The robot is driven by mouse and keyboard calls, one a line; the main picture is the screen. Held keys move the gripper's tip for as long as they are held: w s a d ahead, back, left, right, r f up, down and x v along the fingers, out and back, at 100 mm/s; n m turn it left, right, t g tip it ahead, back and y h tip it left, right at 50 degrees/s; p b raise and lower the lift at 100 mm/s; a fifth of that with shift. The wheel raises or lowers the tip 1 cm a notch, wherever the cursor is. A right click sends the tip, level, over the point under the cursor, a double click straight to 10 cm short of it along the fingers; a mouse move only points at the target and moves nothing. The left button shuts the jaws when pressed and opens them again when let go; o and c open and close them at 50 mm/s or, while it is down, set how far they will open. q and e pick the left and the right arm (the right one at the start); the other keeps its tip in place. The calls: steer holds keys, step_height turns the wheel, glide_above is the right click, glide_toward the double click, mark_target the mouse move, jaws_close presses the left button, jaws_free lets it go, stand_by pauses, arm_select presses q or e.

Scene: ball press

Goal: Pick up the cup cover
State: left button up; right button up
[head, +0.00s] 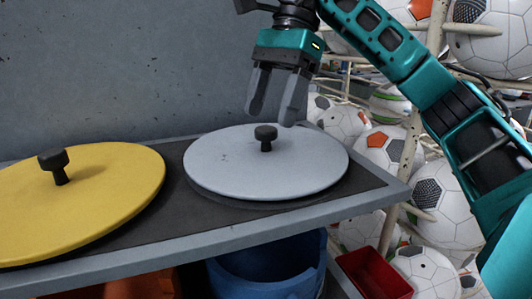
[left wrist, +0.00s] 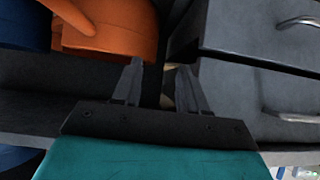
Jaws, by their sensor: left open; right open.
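A round light-grey cover (head: 225,170) with a dark knob (head: 265,137) lies on the dark shelf top at the centre of the head view. A round yellow cover (head: 105,200) with a dark knob (head: 54,164) lies to its left. My right gripper (head: 274,112) points down, open and empty, just above and behind the grey cover's knob. My left gripper shows only in the left wrist view (left wrist: 158,82); it is open and empty, near an orange container (left wrist: 115,28) and grey drawers (left wrist: 265,65). No cup is clearly recognisable.
The shelf (head: 285,217) has a grey front edge. A blue bin (head: 270,268) stands below it, with a red box (head: 374,273) to the right. A rack of several footballs (head: 390,150) fills the right side. A grey wall (head: 120,70) stands behind the shelf.

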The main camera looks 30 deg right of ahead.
mark_target(266, 128)
steer(key=shift+x, duration=2.15)
steer(key=shift+s, duration=0.1)
jaws_close()
steer(key=shift+r, duration=0.1)
